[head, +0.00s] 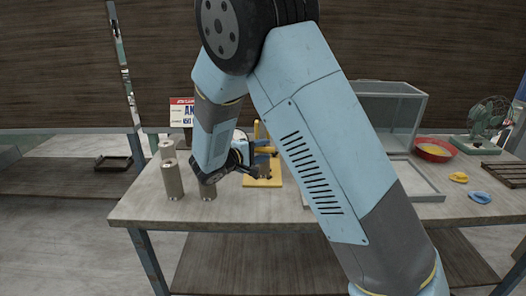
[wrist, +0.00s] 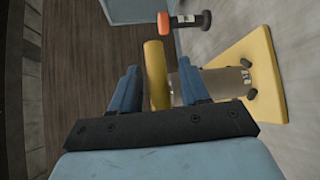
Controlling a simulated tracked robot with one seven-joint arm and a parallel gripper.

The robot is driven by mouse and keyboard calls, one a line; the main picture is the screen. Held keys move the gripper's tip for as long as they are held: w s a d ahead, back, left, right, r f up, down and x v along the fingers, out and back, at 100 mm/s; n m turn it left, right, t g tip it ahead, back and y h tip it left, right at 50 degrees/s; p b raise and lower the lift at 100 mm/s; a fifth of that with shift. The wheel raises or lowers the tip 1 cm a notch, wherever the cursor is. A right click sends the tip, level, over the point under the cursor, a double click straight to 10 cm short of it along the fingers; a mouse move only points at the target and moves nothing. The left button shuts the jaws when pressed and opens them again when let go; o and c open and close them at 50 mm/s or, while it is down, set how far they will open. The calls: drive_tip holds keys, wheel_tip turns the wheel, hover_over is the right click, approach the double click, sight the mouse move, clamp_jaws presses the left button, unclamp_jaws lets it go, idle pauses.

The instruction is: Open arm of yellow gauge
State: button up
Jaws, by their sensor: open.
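The yellow gauge (head: 262,182) stands on the table, with a flat yellow base and an upright yellow part, partly hidden behind my gripper (head: 266,165). In the wrist view the yellow base (wrist: 262,65) is at the right, a grey cylinder lies across the middle, and a yellow bar (wrist: 154,70) is at its left end. My gripper (wrist: 158,78) is open; its two blue fingers appear on either side of the yellow bar. I cannot tell whether either finger touches it. The right finger overlaps the grey cylinder in the picture.
Grey cylinders (head: 173,180) stand at the table's left. An orange-and-black item (wrist: 184,20) lies beyond the gauge in the wrist view. A clear case (head: 392,105), a red bowl (head: 433,150) and a green fan (head: 488,120) are to the right. The table's front edge is near.

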clamp_jaws()
idle(0.3)
